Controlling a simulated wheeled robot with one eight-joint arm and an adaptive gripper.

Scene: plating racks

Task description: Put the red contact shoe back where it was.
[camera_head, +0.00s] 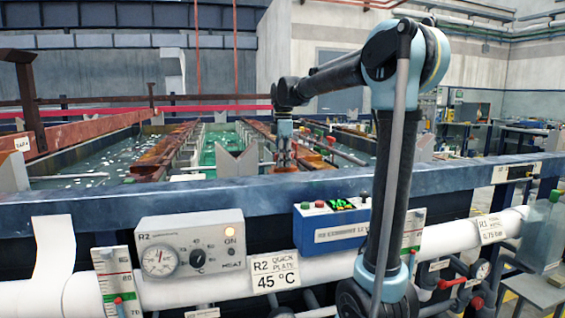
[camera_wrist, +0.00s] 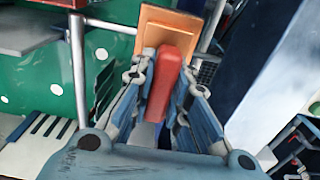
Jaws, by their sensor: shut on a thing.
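My gripper (camera_wrist: 166,64) is shut on the red contact shoe (camera_wrist: 172,78) in the wrist view, with one jaw on each side of the red part. An orange-copper plate (camera_wrist: 165,32) shows just beyond the fingertips, against the red part's far end. I cannot tell whether it belongs to the shoe or is a separate bar. In the head view my gripper (camera_head: 284,152) points down over the tank's near edge, beside a grey V-shaped support. The shoe is too small and hidden there to make out clearly.
Green liquid (camera_wrist: 40,80) and a pale metal rod (camera_wrist: 78,70) lie left of my gripper. In the head view, grey V-shaped supports (camera_head: 237,168) and rusty rails (camera_head: 165,150) surround the tank. A blue beam (camera_head: 130,208), a heater box (camera_head: 190,247) and a blue control box (camera_head: 332,222) stand in front.

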